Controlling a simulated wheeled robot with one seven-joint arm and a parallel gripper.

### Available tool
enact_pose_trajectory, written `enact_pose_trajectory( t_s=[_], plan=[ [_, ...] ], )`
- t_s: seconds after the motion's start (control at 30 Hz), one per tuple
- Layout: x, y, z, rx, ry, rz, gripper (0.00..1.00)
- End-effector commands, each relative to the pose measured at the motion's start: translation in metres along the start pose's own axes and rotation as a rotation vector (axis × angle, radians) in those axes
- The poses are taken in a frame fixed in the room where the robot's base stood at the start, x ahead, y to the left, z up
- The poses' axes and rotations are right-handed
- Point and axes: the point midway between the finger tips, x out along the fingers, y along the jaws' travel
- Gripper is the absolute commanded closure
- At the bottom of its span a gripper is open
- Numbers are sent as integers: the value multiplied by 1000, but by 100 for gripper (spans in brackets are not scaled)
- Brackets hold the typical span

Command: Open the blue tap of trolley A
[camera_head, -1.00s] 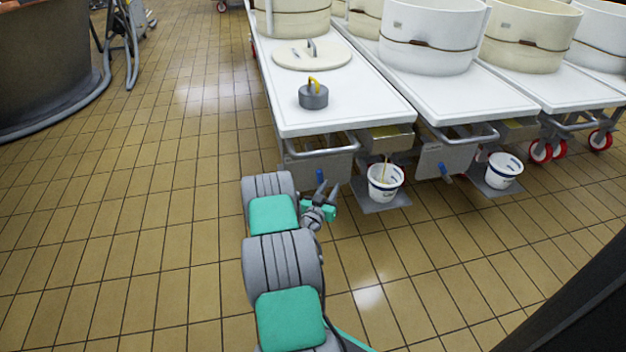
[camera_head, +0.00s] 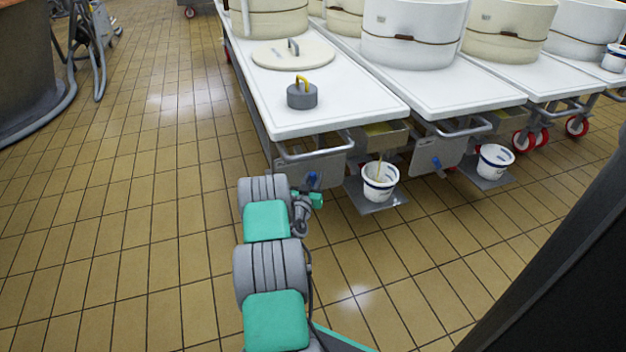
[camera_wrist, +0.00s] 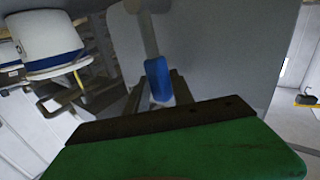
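A blue tap handle (camera_head: 312,180) hangs on the grey front plate (camera_head: 296,172) of the nearest, leftmost trolley (camera_head: 330,105); no letter is readable on it. In the wrist view the blue handle (camera_wrist: 158,80) hangs from a pale stem, in line with my gripper (camera_wrist: 158,93). The fingers stand apart, one on each side of the handle's lower end; contact cannot be told. In the head view my gripper (camera_head: 308,192) is just below the tap, partly hidden by my arm.
A white bucket (camera_head: 379,188) stands on a low shelf right of the tap, under a spout with a stream. A second trolley (camera_head: 455,100) has another blue tap (camera_head: 437,164) and bucket (camera_head: 494,165). A grey weight (camera_head: 301,97) and lid (camera_head: 292,54) lie on the nearest trolley.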

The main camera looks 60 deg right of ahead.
Motion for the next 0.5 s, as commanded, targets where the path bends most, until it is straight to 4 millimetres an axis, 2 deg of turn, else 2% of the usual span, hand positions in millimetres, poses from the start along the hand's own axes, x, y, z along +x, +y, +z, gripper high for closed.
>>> enact_pose_trajectory(
  t_s=[0.13,0.4,0.5],
  plan=[
    [0,-1,0,0,0,-1,73],
    [-1,-2,-1,0,0,-2,95],
    [-1,-2,-1,0,0,-2,100]
  ],
)
